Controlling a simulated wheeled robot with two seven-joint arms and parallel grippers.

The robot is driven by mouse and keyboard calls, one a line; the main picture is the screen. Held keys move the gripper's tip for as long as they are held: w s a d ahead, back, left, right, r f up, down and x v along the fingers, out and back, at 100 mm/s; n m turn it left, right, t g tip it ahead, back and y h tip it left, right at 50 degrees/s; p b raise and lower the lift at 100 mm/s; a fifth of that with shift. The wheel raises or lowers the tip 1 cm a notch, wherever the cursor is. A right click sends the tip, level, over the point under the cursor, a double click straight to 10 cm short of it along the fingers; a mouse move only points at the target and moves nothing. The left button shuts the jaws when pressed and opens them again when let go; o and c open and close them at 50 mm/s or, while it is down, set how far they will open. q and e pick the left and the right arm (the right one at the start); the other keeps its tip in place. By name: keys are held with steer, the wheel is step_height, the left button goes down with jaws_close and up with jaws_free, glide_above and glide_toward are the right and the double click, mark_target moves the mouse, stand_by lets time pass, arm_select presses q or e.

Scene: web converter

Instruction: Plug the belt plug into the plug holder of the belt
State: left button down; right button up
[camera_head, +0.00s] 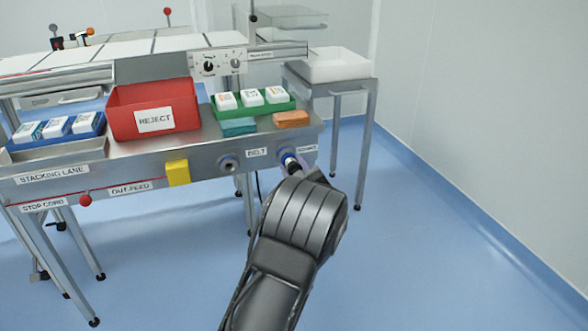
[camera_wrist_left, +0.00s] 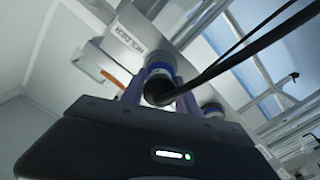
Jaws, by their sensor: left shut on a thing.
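The belt plug (camera_head: 289,160), with a blue ring and a pale end, is at the right end of the machine's front panel, by the small label that reads HOLDER in the wrist view. My left gripper (camera_head: 296,165) is shut on it, its fingers partly hidden behind my wrist. In the left wrist view the plug (camera_wrist_left: 160,82) sits between the two fingers, its black cable running up right. The plug's front meets or nearly meets the panel; whether it is seated in the plug holder is hidden. The round BELT socket (camera_head: 228,163) is left of the plug. My right gripper is not in view.
A yellow block (camera_head: 177,172) and a red STOP CORD button (camera_head: 86,200) are on the front panel. A red REJECT bin (camera_head: 152,109), a green tray (camera_head: 254,106) and an orange block (camera_head: 291,118) stand above. The floor at right is clear.

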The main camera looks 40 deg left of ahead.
arm_select(q)
steer(key=shift+x, duration=0.8)
stand_by(0.4)
steer(key=c, duration=0.8)
jaws_free()
steer(key=p+v, duration=0.1)
steer(key=v, duration=0.5)
steer(key=shift+s+d+r+p, duration=0.1)
steer(key=shift+d+p, duration=0.15)
steer(key=shift+p, duration=0.15)
steer(key=shift+s+d, duration=0.45)
steer(key=shift+d, duration=0.05)
